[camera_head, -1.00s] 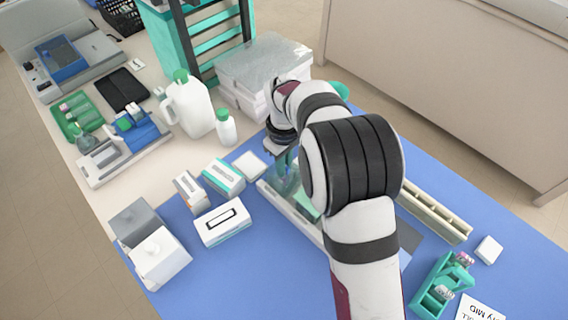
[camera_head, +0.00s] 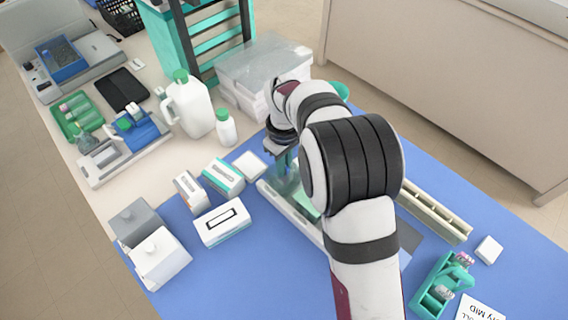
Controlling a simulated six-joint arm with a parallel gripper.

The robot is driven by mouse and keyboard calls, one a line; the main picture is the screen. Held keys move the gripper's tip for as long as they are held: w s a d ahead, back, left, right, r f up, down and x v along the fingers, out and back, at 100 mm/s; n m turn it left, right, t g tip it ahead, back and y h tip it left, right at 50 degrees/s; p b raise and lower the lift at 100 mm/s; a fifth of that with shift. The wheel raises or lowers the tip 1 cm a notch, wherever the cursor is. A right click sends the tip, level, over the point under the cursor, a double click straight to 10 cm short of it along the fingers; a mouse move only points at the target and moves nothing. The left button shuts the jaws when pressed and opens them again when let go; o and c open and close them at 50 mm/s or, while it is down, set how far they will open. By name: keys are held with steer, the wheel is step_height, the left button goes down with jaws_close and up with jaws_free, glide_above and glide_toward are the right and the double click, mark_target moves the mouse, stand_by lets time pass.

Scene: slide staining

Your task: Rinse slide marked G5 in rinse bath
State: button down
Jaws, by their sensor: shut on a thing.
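My gripper (camera_head: 286,160) hangs from my wrist over the far end of a long pale tray (camera_head: 284,208) with clear, greenish glass baths (camera_head: 302,200) in it. The fingers are small and partly hidden by the baths and my own arm. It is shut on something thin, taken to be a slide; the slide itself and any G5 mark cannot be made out. I cannot tell which bath is the rinse bath, nor whether the slide is inside or above one. My arm covers the middle of the tray.
Small boxes (camera_head: 223,222) and white and grey containers (camera_head: 160,258) stand left of the tray. A white jug (camera_head: 188,108) and bottle (camera_head: 226,128) stand behind. A cream slotted rack (camera_head: 435,212) and a green tube rack (camera_head: 440,285) lie right. The blue mat's front left is clear.

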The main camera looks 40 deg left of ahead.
stand_by(0.4)
step_height(320, 180, up, 10)
steer(key=shift+f, duration=0.2)
steer(key=w+d+r+m, duration=0.45)
steer(key=w+d, duration=0.35)
steer(key=d, duration=0.3)
steer(key=d+r+m, duration=0.3)
steer(key=d+m, duration=0.3)
steer(key=d, duration=0.8)
steer(key=d+r+m, duration=0.4)
steer(key=d+m, duration=0.3)
steer(key=d, duration=0.8)
steer(key=shift+w, duration=0.2)
